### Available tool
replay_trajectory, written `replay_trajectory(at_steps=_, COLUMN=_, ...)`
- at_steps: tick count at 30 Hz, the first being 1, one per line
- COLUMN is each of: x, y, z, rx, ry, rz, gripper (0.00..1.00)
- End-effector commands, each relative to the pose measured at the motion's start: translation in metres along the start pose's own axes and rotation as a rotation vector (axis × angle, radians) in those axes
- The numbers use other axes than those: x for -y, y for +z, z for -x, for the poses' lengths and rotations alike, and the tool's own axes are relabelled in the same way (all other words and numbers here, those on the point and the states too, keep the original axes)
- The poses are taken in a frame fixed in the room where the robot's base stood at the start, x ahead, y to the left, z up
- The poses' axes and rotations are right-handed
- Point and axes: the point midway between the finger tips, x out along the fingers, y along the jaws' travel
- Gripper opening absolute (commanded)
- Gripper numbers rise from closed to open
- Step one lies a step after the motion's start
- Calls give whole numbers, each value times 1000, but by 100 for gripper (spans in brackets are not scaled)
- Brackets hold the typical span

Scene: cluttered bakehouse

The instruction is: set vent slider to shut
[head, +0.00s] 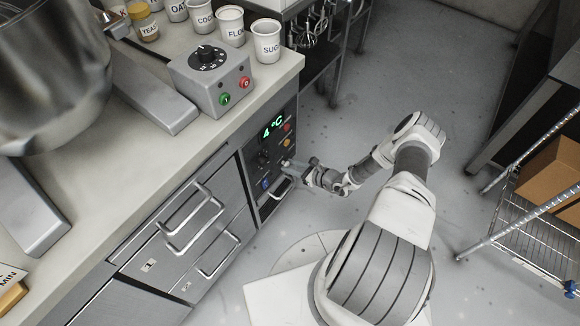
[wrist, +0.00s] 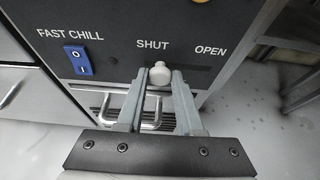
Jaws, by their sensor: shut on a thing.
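The vent slider's pale knob (wrist: 159,74) sits on a dark panel (wrist: 120,30) in the wrist view, just below the word SHUT and left of the word OPEN. My gripper (wrist: 156,80) has its two fingers on either side of the knob, closed on it. In the head view my gripper (head: 291,167) reaches the dark control panel (head: 272,150) on the counter's front. The knob is too small to make out there, and the fingers cover part of the panel.
A blue FAST CHILL switch (wrist: 78,60) is left of the knob. A green display (head: 273,126) reads 4 °C. Drawers with bar handles (head: 190,222) stick out left of the panel. A wire rack (head: 545,215) stands at right; the floor between is clear.

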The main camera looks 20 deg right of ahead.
Motion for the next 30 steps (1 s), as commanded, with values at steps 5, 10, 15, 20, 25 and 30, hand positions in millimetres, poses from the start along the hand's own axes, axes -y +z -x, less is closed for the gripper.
replay_trajectory(at_steps=5, x=-1, y=0, z=0, rx=0, ry=1, rz=0, gripper=0)
replay_trajectory(at_steps=10, x=-2, y=0, z=0, rx=0, ry=4, rz=0, gripper=0)
replay_trajectory(at_steps=15, x=-4, y=0, z=0, rx=0, ry=6, rz=-1, gripper=39)
replay_trajectory(at_steps=20, x=-3, y=0, z=0, rx=-1, ry=5, rz=-1, gripper=64)
replay_trajectory(at_steps=25, x=-1, y=0, z=0, rx=0, ry=2, rz=0, gripper=64)
replay_trajectory(at_steps=30, x=0, y=0, z=7, rx=-1, ry=0, rz=0, gripper=64)
